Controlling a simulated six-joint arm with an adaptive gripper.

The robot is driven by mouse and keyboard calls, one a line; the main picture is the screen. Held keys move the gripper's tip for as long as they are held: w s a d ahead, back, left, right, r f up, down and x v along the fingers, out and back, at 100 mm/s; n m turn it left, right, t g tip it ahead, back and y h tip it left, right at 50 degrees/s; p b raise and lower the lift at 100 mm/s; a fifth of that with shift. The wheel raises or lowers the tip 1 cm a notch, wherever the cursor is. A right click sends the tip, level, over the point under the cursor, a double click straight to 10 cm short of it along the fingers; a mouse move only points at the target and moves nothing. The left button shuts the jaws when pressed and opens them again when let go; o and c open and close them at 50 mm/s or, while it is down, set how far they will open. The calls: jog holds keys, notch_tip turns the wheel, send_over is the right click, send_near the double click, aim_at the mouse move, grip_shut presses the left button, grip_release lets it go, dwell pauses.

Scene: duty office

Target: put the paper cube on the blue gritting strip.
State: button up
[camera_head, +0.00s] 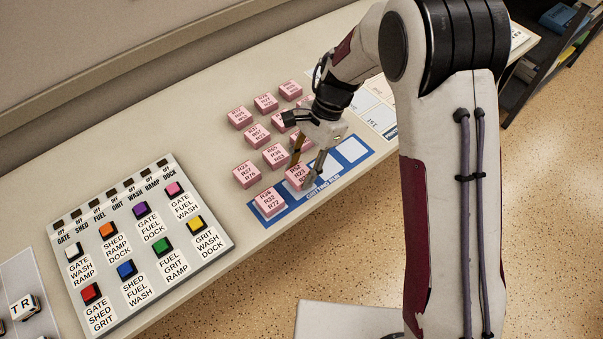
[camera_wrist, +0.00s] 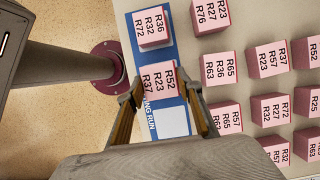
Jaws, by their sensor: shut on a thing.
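My gripper (camera_head: 307,166) is shut on a pink paper cube (camera_head: 297,178) printed R52, R23, R37. In the wrist view the cube (camera_wrist: 157,78) sits between the two fingertips (camera_wrist: 163,93). It is over the blue gritting strip (camera_wrist: 179,60), at a square beside another pink cube (camera_head: 269,203) marked R36, R32, R72. I cannot tell whether the held cube touches the strip. A bare white square (camera_head: 353,150) shows at the strip's right end in the head view. The fingers and cube hide part of the strip.
Several other pink cubes (camera_head: 246,174) stand in rows behind the strip. A panel (camera_head: 215,236) of coloured buttons lies left on the desk. Printed sheets (camera_head: 379,116) lie to the right. The desk's front edge runs close to the strip.

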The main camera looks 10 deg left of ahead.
jog(key=shift+f, duration=1.15)
jog(key=shift+f, duration=0.1)
jog(key=o, duration=1.2)
jog(key=v, duration=1.2)
jog(key=shift+a, duration=0.1)
